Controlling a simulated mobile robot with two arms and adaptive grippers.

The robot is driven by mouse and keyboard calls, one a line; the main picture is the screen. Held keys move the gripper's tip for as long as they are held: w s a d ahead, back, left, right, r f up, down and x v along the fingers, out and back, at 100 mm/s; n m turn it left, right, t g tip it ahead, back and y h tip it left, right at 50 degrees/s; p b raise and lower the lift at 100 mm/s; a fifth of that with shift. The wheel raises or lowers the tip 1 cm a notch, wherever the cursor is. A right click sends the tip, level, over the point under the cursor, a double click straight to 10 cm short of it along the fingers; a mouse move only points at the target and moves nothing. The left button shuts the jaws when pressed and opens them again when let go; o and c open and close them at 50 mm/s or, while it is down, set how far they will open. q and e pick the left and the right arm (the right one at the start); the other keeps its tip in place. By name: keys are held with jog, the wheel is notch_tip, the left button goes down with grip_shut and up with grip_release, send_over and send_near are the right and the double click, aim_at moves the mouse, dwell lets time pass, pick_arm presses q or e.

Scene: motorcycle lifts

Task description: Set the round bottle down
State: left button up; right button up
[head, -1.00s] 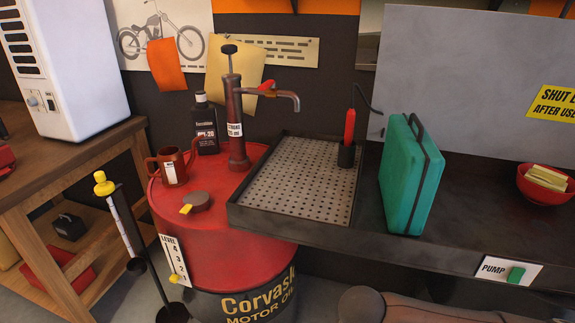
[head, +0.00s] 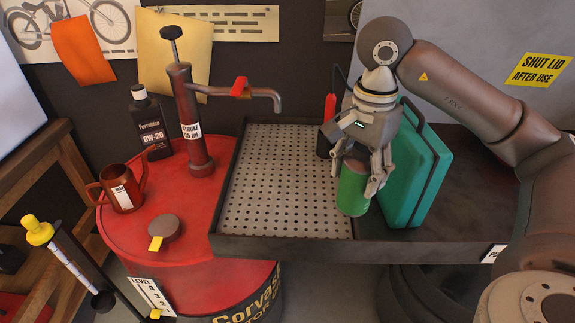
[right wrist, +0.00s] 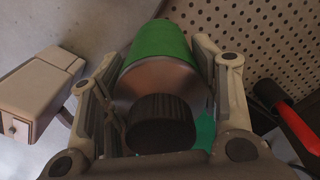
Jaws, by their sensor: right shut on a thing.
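The round bottle (head: 353,190) is green, with a metal shoulder and a black cap (right wrist: 160,122) that shows in the right wrist view. My right gripper (head: 364,172) is shut around it from above, with fingers on both sides. In the head view the bottle appears at the right edge of the perforated tray (head: 285,195), just left of the green case (head: 428,185). I cannot tell whether its base touches a surface. The gripper hides its upper part in the head view. My left gripper is not in view.
The tray's middle and left are bare. A red-handled tool in a dark holder (head: 325,143) stands behind the bottle. A red drum (head: 140,245) at left carries a pump (head: 189,115), a red-brown mug (head: 125,188) and a black oil bottle (head: 149,125).

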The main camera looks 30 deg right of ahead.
jog(key=w+f+p, duration=0.2)
jog(key=w+f, duration=0.2)
jog(key=w+a+f+p, duration=0.1)
jog(key=w+f, duration=0.3)
jog(key=w+f+p, duration=0.2)
jog(key=w+f, duration=0.2)
jog(key=shift+w+a+f+p, duration=0.15)
jog(key=shift+w+f+p, duration=0.15)
jog(key=shift+w, duration=0.1)
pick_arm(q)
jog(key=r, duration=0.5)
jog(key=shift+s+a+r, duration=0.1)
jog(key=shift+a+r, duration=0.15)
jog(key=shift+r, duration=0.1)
pick_arm(e)
jog(key=shift+f, duration=0.1)
jog(key=o, duration=1.3)
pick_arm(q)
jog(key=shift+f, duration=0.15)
